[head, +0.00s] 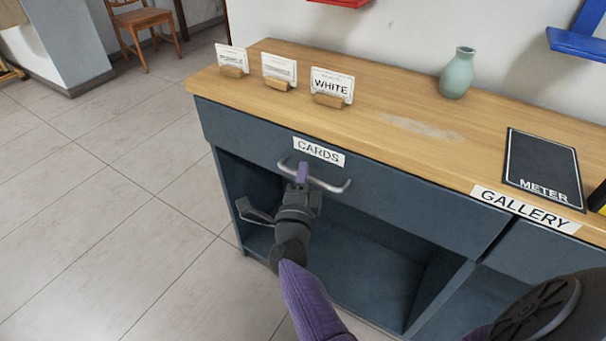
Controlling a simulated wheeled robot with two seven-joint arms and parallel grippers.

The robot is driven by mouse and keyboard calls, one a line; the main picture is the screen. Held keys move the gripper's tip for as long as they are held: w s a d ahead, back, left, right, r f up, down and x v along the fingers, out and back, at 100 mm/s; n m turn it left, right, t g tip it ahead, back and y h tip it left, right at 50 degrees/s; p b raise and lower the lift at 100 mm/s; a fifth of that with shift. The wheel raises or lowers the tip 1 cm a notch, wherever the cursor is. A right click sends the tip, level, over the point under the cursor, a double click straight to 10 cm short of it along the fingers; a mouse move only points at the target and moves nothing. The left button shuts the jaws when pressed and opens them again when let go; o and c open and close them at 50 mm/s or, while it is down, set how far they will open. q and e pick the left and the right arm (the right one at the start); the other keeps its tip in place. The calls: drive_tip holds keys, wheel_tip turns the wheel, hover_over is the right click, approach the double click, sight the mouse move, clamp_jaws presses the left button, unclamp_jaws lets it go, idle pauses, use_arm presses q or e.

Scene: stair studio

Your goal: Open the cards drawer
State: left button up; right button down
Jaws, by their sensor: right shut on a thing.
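The cards drawer (240,132) is a blue-grey front under the wooden counter, with a white "CARDS" label (319,151) at its top edge. It looks closed, its front about level with the cabinet. Its handle (336,187) is a curved grey metal bar below the label. My right gripper (302,175) reaches up from the bottom of the head view and is shut on the left-middle part of the handle. The fingers hide that part of the bar. My left gripper is not in view.
Open shelf space (350,250) lies below the drawer. The tiled floor at left is clear.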

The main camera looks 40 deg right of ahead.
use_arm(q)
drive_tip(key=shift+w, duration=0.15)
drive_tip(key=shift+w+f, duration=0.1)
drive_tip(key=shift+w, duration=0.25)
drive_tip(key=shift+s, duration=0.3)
